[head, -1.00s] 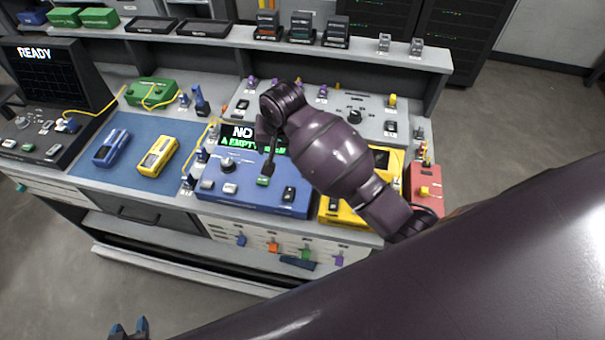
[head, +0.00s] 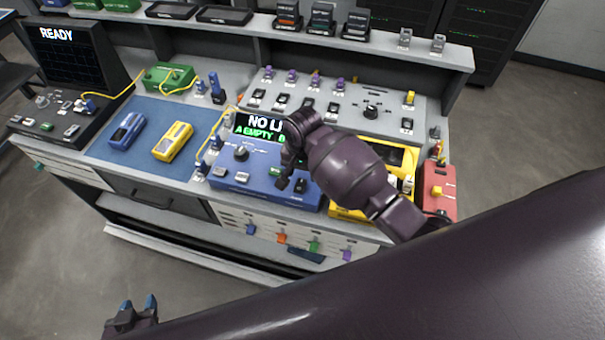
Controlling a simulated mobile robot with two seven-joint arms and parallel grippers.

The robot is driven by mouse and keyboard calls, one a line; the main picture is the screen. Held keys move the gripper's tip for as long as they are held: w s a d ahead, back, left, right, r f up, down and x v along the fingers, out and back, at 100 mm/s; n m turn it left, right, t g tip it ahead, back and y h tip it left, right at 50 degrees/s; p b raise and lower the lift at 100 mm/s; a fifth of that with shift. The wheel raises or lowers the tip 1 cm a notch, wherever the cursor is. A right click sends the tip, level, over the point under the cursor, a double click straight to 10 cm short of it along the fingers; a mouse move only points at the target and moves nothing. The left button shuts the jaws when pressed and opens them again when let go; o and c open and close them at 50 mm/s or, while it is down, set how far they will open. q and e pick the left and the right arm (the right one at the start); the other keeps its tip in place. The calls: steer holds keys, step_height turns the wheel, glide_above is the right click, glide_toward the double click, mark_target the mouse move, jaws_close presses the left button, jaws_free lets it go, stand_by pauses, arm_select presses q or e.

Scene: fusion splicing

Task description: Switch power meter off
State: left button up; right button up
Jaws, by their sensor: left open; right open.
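A blue bench device (head: 262,192) stands in the middle of the bench, with a display (head: 262,128) whose text begins "NO LI" above "A EMPTY". It looks like the power meter, but no label is legible. It carries a dark knob, pale buttons, a small green indicator and a black rocker switch (head: 300,186) at its front right. My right gripper (head: 290,180) is open over the device's front right, just left of the rocker; contact cannot be told. My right arm hides part of the display. My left gripper (head: 138,304), with blue fingertips, is open and empty at the lower left, away from the bench.
A yellow device (head: 350,214) stands right of the blue one, partly behind my arm, then a red box (head: 437,192). Blue and yellow handhelds lie on a blue mat (head: 202,122) at left. A grey panel (head: 340,118) with several knobs and switches lies behind.

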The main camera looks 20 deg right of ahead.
mark_target(298, 190)
steer(key=shift+f, duration=1.15)
steer(key=shift+c, duration=0.3)
steer(key=c, duration=0.9)
steer(key=shift+o, duration=0.2)
steer(key=shift+s+a+r+t+h, duration=0.1)
steer(key=shift+s+r+t+h, duration=0.05)
steer(key=shift+t+h, duration=0.45)
steer(key=shift+s+a+r+t+h, duration=0.15)
steer(key=shift+t+h, duration=0.25)
steer(key=shift+t, duration=0.4)
steer(key=o, duration=0.9)
steer(key=v, duration=1)
steer(key=shift+r, duration=0.4)
steer(key=shift+s, duration=0.1)
